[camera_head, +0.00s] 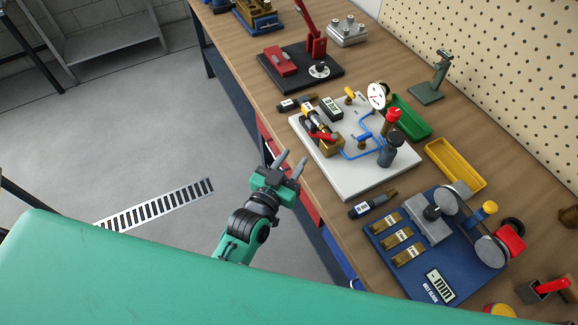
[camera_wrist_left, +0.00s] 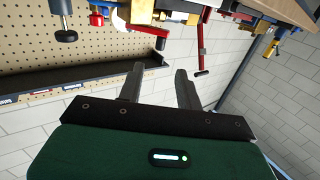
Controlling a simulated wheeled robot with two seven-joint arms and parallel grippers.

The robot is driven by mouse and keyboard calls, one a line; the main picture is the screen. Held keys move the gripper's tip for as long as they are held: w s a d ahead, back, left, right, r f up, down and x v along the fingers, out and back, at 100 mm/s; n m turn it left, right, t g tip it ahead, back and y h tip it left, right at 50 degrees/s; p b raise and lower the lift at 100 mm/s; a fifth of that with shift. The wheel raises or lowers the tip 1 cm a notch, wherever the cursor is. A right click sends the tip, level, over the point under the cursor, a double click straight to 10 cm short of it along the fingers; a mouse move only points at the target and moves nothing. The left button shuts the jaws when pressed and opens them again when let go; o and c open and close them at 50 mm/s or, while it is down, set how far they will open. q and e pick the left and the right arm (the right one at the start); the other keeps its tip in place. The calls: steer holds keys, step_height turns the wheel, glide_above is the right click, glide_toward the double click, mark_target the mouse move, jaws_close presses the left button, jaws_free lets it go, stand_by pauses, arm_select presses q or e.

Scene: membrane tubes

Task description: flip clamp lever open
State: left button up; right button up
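A white board (camera_head: 352,183) on the bench carries a brass block (camera_head: 329,146) with a small red lever (camera_head: 322,136) lying along it, a dark cylindrical fitting, blue tubing and a gauge (camera_head: 376,95). I take this red lever to be the clamp lever; its exact angle is too small to tell. My left gripper (camera_head: 293,158) is open and empty, off the bench's front edge, left of and apart from the white board. In the left wrist view its two fingers (camera_wrist_left: 160,70) stand apart with nothing between them. My right gripper is not in view.
A press with a tall red handle (camera_head: 311,32) stands farther back. A blue test rig (camera_head: 390,262), a green bin (camera_head: 408,120) and a yellow bin (camera_head: 455,163) crowd the bench. A dark labelled cylinder (camera_head: 372,204) lies in front. The floor beside the bench is mostly clear.

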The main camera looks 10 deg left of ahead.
arm_select(q)
steer(key=shift+s+a, duration=0.15)
steer(key=shift+s, duration=0.45)
